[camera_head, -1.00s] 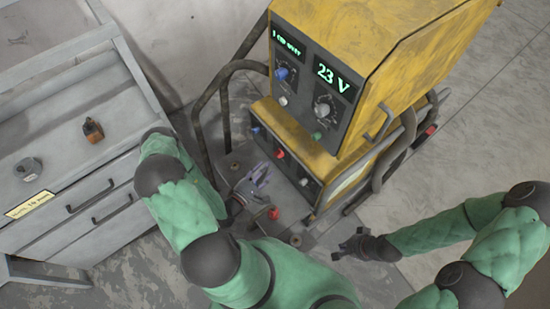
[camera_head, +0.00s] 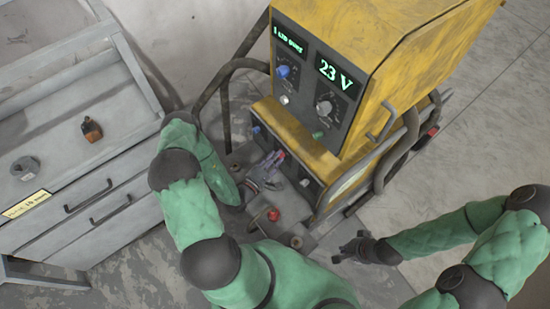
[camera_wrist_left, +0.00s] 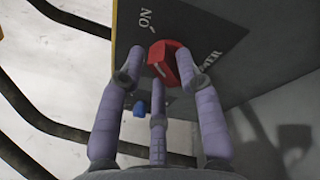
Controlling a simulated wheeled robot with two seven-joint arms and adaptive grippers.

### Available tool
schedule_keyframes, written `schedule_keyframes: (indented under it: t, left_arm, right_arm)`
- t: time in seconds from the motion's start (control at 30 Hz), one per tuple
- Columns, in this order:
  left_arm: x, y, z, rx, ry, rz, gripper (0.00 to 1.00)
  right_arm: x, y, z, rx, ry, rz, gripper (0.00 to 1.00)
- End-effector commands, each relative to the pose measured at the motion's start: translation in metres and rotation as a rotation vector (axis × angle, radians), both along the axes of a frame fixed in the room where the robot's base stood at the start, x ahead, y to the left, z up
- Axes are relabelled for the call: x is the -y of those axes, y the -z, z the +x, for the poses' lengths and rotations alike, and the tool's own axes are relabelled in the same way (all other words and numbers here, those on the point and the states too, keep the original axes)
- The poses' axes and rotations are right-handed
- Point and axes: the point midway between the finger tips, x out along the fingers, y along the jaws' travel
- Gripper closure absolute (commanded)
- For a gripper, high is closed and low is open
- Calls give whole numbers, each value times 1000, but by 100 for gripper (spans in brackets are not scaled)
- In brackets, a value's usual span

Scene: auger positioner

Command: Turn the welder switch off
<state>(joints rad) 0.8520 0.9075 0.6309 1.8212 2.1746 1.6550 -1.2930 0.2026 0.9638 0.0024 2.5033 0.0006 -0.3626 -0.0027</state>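The yellow welder (camera_head: 420,45) stands with dark front panels facing my arms. In the left wrist view, a red switch knob (camera_wrist_left: 165,64) with a pale line sits on the lower panel, beside upside-down "ON" lettering and other partly hidden letters. My left gripper (camera_head: 276,160) is at this lower panel. In the left wrist view its purple fingers (camera_wrist_left: 160,62) are apart, with two tips on either side of the red knob and a third below. I cannot tell whether they touch it. My right gripper (camera_head: 350,247) is open and empty right of the welder's front base.
The upper panel has a blue knob (camera_head: 283,72), a grey dial (camera_head: 324,106) and a "23 V" display (camera_head: 335,72). Dark tube rails (camera_head: 226,110) flank the welder. A red-capped part (camera_head: 273,215) stands on its base. A grey drawer cabinet (camera_head: 60,165) is at left.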

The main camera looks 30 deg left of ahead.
Motion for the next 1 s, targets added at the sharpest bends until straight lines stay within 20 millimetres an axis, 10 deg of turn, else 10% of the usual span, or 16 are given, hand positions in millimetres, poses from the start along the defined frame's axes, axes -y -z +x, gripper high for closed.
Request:
schedule_keyframes:
  t: [0.1, 1.0]
  left_arm:
    - [0, 0, 0, 0, 0, 0, 100]
    - [-4, -6, 1, -169, 0, -406, 100]
  right_arm:
    - [0, 0, 0, 0, 0, 0, 100]
    - [0, -51, 0, 0, 0, 0, 100]
